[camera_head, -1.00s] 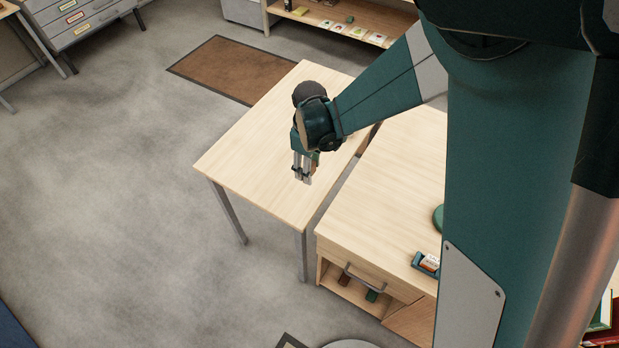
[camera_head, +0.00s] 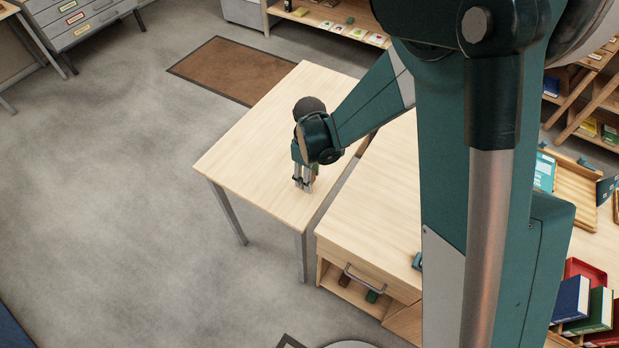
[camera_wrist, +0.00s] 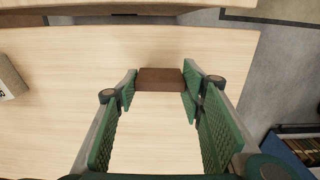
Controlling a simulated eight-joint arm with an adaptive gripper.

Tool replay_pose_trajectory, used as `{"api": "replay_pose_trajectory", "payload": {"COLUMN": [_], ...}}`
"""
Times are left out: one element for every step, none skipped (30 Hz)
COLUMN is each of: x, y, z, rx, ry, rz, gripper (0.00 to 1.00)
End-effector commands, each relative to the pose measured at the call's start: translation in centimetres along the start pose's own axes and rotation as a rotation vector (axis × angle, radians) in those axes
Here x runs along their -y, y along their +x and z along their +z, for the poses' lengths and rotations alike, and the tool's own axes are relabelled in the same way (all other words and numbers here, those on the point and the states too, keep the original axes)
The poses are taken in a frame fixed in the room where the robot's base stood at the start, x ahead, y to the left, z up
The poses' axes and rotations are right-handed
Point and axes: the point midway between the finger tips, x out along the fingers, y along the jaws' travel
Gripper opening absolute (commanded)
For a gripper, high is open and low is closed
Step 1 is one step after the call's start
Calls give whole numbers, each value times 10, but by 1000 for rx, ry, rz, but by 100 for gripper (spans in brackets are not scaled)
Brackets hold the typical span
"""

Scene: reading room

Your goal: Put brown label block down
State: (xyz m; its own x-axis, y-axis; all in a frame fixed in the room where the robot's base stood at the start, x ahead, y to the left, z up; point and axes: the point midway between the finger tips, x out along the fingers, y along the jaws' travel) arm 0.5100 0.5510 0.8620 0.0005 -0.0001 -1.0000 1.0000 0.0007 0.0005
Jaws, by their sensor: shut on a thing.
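The brown label block (camera_wrist: 160,79) shows in the wrist view as a small dark brown block between the tips of my gripper (camera_wrist: 159,90). The green pads are shut on its two sides. In the head view my gripper (camera_head: 304,186) points down over the near right part of the light wooden table (camera_head: 245,155), close to its top. There the block is mostly hidden by the fingers. I cannot tell whether the block touches the tabletop.
A wooden cabinet (camera_head: 365,215) with a drawer stands right of the table across a narrow gap. A beige object (camera_wrist: 10,78) with a white label shows at the wrist view's left edge. The table's left part is clear. Books (camera_head: 585,305) stand at the lower right.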

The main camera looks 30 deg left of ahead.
Motion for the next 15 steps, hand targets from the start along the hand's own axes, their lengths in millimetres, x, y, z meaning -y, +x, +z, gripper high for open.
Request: {"api": "replay_pose_trajectory", "payload": {"x": [0,0,0,0,0,0,0,0,0,0,0,0,0,0,0], "y": [4,5,6,6,7,7,6,6,6,6,6,6,7,8,9], "z": [0,0,0,0,0,0,0,0,0,0,0,0,0,0,0], "rx": [0,0,0,0,0,0,0,0,0,0,0,0,0,0,0], "ry": [0,0,0,0,0,0,0,0,0,0,0,0,0,0,0], "rz": [0,0,0,0,0,0,0,0,0,0,0,0,0,0,0], "gripper": [28,28,28,28,28,28,28,28,28,28,28,28,28,28,28]}}
